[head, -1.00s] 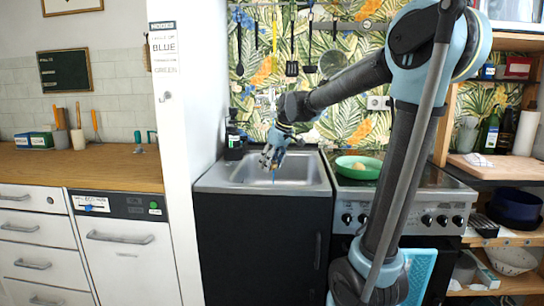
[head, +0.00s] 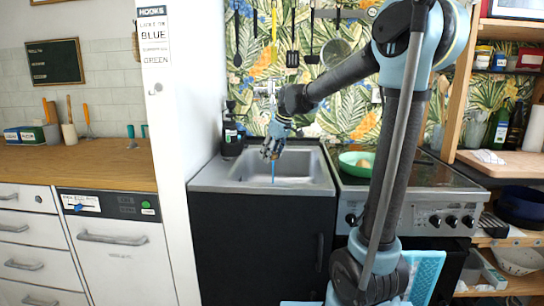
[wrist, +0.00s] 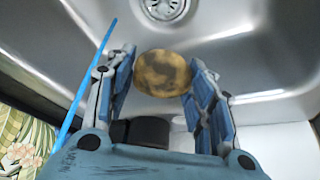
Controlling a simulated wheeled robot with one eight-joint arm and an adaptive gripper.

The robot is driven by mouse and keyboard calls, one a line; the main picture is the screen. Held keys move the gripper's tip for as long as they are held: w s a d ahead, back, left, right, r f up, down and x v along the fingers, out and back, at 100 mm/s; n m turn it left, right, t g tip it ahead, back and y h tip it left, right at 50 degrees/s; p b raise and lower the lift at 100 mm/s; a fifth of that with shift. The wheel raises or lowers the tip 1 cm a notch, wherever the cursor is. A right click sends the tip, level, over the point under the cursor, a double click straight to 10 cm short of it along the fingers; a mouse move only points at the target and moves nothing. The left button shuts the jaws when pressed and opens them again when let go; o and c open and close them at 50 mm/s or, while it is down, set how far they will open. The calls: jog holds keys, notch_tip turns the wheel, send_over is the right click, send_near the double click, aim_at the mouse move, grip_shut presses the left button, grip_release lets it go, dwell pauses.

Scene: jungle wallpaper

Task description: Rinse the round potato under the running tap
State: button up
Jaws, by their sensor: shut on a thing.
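My gripper (wrist: 163,80) is shut on the round potato (wrist: 163,73), which is brown with darker patches and sits between the two fingertips. In the head view my gripper (head: 272,153) hangs over the steel sink (head: 210,178); the potato is not clear there. A thin straight blue line, which looks like the tap's water stream (wrist: 84,92), runs beside the left finger in the wrist view, apart from the potato. It also shows below the gripper in the head view (head: 273,173). I cannot make out the tap itself. The drain (wrist: 165,7) lies beyond the potato.
A green bowl (head: 346,161) with a pale round item (head: 365,163) stands on the stove, right of the sink. A dark bottle (head: 229,135) stands at the sink's back left corner. A white wall end (head: 170,200) is left of the sink. Utensils hang behind.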

jog(key=w+f, duration=0.2)
jog(key=w, duration=0.8)
jog(key=shift+a, duration=0.2)
dwell(0.3)
jog(key=shift+w, duration=0.1)
dwell(0.3)
jog(key=shift+d, duration=0.1)
jog(key=shift+d, duration=0.35)
jog(key=shift+d, duration=0.1)
jog(key=shift+a, duration=0.2)
jog(key=shift+a, duration=0.35)
dwell(0.3)
jog(key=shift+d, duration=0.2)
